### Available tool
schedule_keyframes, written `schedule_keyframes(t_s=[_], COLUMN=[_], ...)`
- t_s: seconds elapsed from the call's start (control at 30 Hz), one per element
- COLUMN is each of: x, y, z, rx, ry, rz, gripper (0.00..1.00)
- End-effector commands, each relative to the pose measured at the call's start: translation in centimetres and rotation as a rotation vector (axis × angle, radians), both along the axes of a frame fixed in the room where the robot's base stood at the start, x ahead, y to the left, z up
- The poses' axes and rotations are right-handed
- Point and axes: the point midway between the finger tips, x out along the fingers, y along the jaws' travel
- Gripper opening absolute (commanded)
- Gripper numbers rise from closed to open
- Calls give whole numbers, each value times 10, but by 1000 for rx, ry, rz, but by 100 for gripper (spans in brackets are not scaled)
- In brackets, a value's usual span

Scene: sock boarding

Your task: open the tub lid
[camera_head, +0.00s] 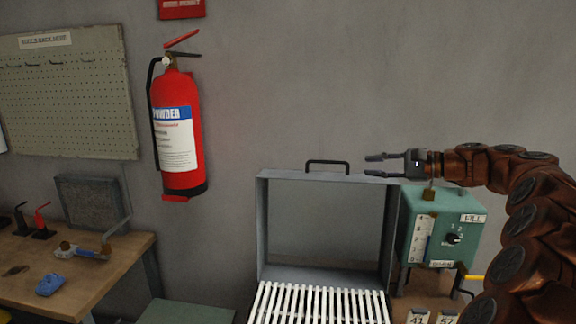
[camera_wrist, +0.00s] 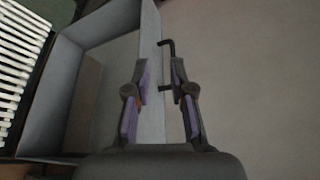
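The tub lid (camera_head: 262,222) is a grey, shallow-rimmed panel standing upright behind the white slats, so the tub is open in the head view. A black bar handle (camera_head: 328,163) sits on the lid's top edge. My gripper (camera_head: 372,165) is open and empty, just right of the handle at about its height. In the wrist view, my gripper (camera_wrist: 161,62) has its fingers apart. The lid's rim (camera_wrist: 150,75) passes behind them, and the handle (camera_wrist: 166,46) lies beyond the right finger, partly hidden by it. I see no grip on the handle.
The white slats (camera_head: 320,305) lie in front of the lid. A green control box (camera_head: 440,225) stands right of the lid, below my gripper. A red extinguisher (camera_head: 178,135) hangs on the wall. A wooden bench (camera_head: 110,265) with tools is at the left.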

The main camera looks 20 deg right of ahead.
Motion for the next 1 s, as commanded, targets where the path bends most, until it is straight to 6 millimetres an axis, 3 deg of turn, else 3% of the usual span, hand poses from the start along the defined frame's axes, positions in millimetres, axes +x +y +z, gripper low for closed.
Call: schedule_keyframes(t_s=[0.17, 0.27, 0.47, 0.7, 0.83, 1.0], x=[-3, -9, -45, -112, -155, -216], y=[26, 65, 158, 239, 268, 287], z=[-2, -9, -34, -78, -103, -138], rx=[-31, -79, -233, -454, -579, -751], ry=[14, 40, 103, 166, 193, 224], rz=[40, 103, 273, 466, 571, 703], gripper=[23, 23, 23, 23, 23, 23])
